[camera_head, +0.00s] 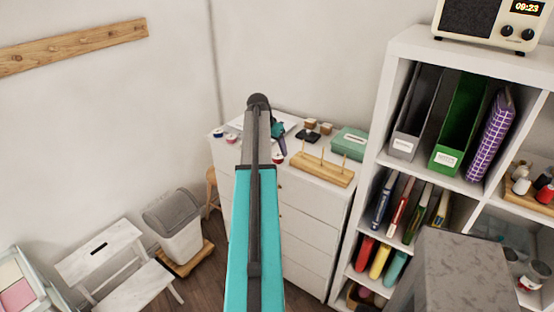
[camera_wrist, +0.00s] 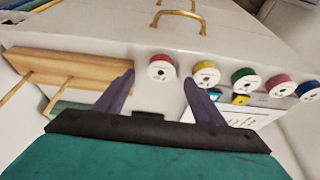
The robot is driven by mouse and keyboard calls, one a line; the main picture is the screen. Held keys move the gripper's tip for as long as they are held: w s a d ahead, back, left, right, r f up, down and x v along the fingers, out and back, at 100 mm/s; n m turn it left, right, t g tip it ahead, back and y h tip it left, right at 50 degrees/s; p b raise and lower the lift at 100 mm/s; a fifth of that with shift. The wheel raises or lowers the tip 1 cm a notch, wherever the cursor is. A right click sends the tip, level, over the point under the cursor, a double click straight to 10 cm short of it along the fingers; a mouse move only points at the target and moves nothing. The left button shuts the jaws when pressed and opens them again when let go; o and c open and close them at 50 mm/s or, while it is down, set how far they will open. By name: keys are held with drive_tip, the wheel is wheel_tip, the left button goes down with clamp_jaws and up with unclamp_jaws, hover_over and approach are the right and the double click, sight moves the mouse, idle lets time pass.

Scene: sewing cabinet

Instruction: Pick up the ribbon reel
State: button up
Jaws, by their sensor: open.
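Several ribbon reels stand in a row on the white cabinet top. In the wrist view, a white reel with a red rim (camera_wrist: 162,68) is ahead of and between my fingertips. Beside it to the right are a yellow reel (camera_wrist: 206,76), a green reel (camera_wrist: 245,78), a pink reel (camera_wrist: 279,87) and a blue reel (camera_wrist: 309,90). My gripper (camera_wrist: 160,80) is open, with nothing held between its fingers. In the head view, a red-rimmed reel (camera_head: 277,158) shows just below my gripper, and my arm hides part of the row.
A wooden rack with upright pegs (camera_head: 322,169) lies close on the left in the wrist view. A green box (camera_head: 350,143) and small dark items are on the cabinet top (camera_head: 325,188). A white shelf unit (camera_head: 375,150) stands to the right in the head view.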

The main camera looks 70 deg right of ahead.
sight(276, 153)
drive_tip(key=shift+f, duration=0.1)
drive_tip(key=shift+p+x, duration=1.05)
drive_tip(key=shift+x, duration=0.1)
drive_tip(key=shift+p+x, duration=0.45)
drive_tip(key=shift+x, duration=0.95)
drive_tip(key=shift+w, duration=0.1)
drive_tip(key=c, duration=1.1)
drive_tip(key=shift+c, duration=0.2)
drive_tip(key=shift+r, duration=0.2)
